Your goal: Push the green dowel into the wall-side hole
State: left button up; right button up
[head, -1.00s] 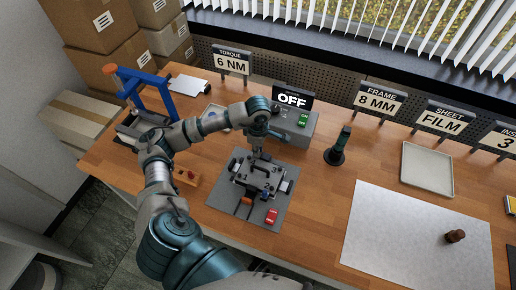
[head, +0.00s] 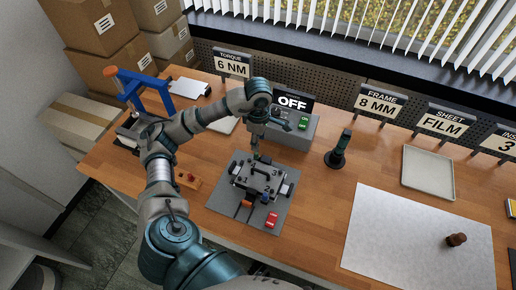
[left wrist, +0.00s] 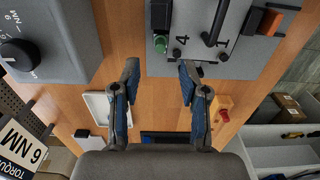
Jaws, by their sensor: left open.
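The grey fixture plate (head: 222,200) lies on the bench, with black clamps and a handle on it. The green dowel (left wrist: 160,44) stands at the plate's edge in the left wrist view, beside a black block and the number 4. A small green spot, likely the same dowel, shows at the plate's wall-side corner in the head view (head: 256,156). My left gripper (left wrist: 158,72) is open and empty, its fingertips apart on either side of the dowel's line and short of it in the picture. How deep the dowel sits is hidden. My right gripper is not in view.
The control box (head: 291,128) reading OFF stands behind the plate. A red-knobbed wooden block (head: 188,180) and a blue press (head: 140,90) are at the left. A white sheet (head: 400,235) covers the right front.

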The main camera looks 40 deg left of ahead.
pick_arm(q)
notch_tip(320, 180, up, 4)
jog(key=shift+r, duration=0.1)
dwell(0.6)
